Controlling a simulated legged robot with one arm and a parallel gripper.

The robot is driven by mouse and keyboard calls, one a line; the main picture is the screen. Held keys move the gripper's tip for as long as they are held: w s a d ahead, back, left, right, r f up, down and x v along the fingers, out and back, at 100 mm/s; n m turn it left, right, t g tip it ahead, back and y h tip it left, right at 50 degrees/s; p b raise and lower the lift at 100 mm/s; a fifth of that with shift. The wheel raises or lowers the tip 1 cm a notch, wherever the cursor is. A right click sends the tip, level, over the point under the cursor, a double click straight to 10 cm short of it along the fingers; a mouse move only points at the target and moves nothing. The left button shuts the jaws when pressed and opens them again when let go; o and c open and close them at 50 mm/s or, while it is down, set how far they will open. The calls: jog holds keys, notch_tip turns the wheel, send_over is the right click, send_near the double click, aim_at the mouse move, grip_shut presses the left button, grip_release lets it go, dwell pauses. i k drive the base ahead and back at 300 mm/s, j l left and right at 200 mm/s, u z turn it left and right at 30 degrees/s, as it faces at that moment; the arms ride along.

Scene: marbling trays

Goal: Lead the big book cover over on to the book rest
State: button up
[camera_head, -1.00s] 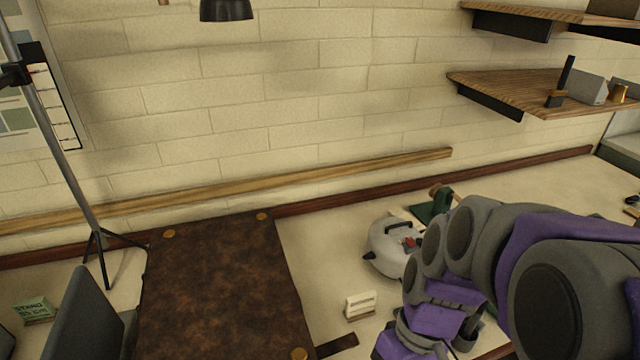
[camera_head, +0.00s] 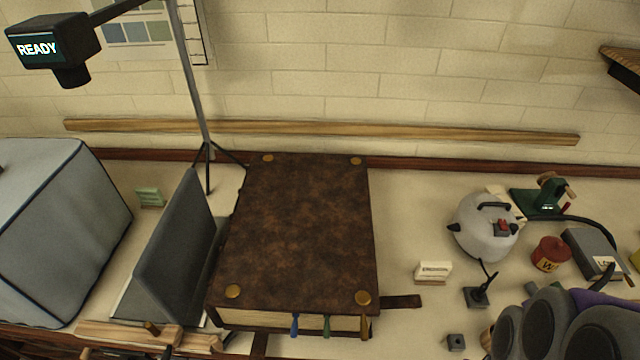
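The big book (camera_head: 300,320) lies shut on the bench, a thick block of pages with ribbons hanging from its front edge. Its brown leather cover (camera_head: 298,225) is flat on top, with round brass studs at the corners. A dark strap sticks out to its right. The grey book rest (camera_head: 180,245) stands close to the left of the book, its panel leaning up. My gripper is out of view; only grey and purple links of my arm show at the bottom right.
A camera-like box reading READY (camera_head: 55,45) hangs from a stand (camera_head: 190,85) behind the rest. A grey padded box (camera_head: 55,230) stands left. Right of the book are a small white card (camera_head: 433,271), a small black stand (camera_head: 480,292), a white pot (camera_head: 485,228) and a red tin (camera_head: 550,253).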

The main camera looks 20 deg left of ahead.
aim_at(300, 239)
jog(key=u, duration=2.05)
jog(key=k+l+u, duration=0.3)
jog(key=k+l, duration=0.25)
jog(key=k, duration=0.15)
